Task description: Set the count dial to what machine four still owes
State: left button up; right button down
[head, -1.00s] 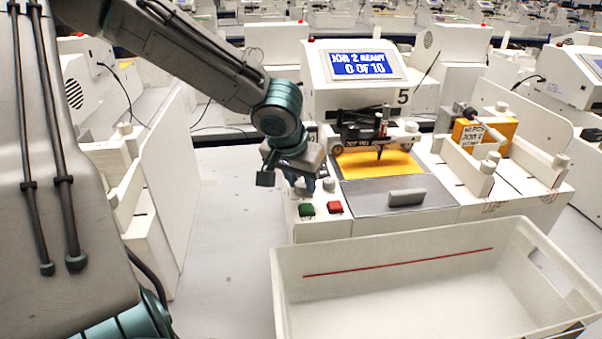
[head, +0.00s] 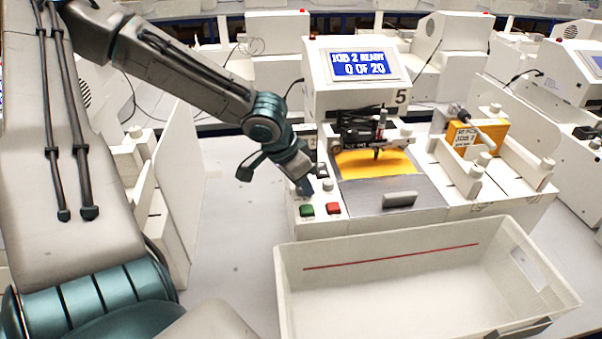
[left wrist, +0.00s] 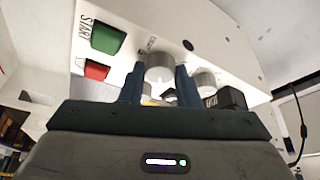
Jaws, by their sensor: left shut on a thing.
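The machine marked 5 (head: 400,97) stands in the middle of the head view. Its screen (head: 359,66) reads "JOB 2 READY, 0 OF 20". My left gripper (head: 306,190) is tilted down over the left of its control panel. In the left wrist view its fingers are shut on a pale round dial (left wrist: 160,68), apparently the count dial; the small label beside it is hard to read. A second pale knob (left wrist: 204,82) sits just right of the fingers. The held dial is mostly hidden by the gripper in the head view. My right gripper is not in view.
A green START button (head: 306,210) and a red button (head: 333,208) lie just in front of the dials. A white bin (head: 400,262) with a red line stands in front. An orange box (head: 485,132) with a note sits right of the plotter.

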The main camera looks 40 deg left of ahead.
pick_arm(q)
jog(key=shift+p, duration=0.3)
jog(key=shift+m, duration=0.3)
jog(key=o, duration=1)
jog(key=shift+r, duration=0.15)
